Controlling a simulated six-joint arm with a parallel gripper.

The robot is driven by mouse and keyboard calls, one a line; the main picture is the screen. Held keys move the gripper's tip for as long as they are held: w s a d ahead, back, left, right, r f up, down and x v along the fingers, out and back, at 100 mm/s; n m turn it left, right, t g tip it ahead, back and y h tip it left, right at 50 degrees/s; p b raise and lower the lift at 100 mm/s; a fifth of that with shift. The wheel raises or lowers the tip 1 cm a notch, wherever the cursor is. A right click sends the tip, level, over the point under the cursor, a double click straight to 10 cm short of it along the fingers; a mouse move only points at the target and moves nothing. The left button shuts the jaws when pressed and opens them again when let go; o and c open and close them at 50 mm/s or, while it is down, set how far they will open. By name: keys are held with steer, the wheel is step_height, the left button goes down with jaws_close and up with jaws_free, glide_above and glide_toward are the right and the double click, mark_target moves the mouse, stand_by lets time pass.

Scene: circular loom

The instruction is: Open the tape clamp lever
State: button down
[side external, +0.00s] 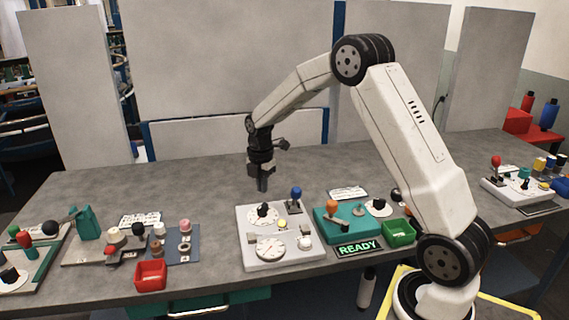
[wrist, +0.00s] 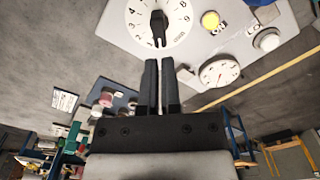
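My gripper (side external: 263,188) points down over the bare table just behind the white panel, apart from everything. In the wrist view its two dark fingers (wrist: 160,62) are close together with only a thin gap and nothing between them. No part is labelled as the tape clamp in these frames. An orange-topped lever (side external: 332,206) stands on the teal unit (side external: 322,229), to the right of the white panel. A blue-knobbed lever (side external: 296,193) stands at the back right of the panel. I cannot tell which, if either, is the clamp lever.
The white panel (side external: 246,225) carries dials, a yellow button and a gauge. A READY display (side external: 358,248) and a green bin (side external: 398,231) are by the teal unit. A red bin (side external: 150,275) is left. The table behind the panel is clear.

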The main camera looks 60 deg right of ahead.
steer(key=n+t, duration=0.1)
steer(key=n, duration=0.5)
glide_toward(295, 196)
steer(key=s+a+f, duration=0.1)
steer(key=s+a, duration=0.1)
steer(key=a, duration=0.2)
steer(key=shift+s+a+f+n, duration=0.1)
steer(key=shift+s+a+n, duration=0.05)
steer(key=shift+s+n, duration=0.45)
steer(key=shift+f, duration=0.2)
steer(key=f, duration=0.6)
steer(key=w+f, duration=0.1)
steer(key=f, duration=0.2)
steer(key=shift+f, duration=0.35)
steer(key=shift+w+d+r, duration=0.25)
steer(key=shift+w+d, duration=0.05)
steer(key=shift+d, duration=0.2)
steer(key=shift+w+d+r, duration=0.25)
steer(key=shift+w+d, duration=0.05)
steer(key=shift+d, duration=0.2)
steer(key=shift+w+d+r, duration=0.4)
steer(key=shift+w+d, duration=0.05)
steer(key=shift+d, duration=0.25)
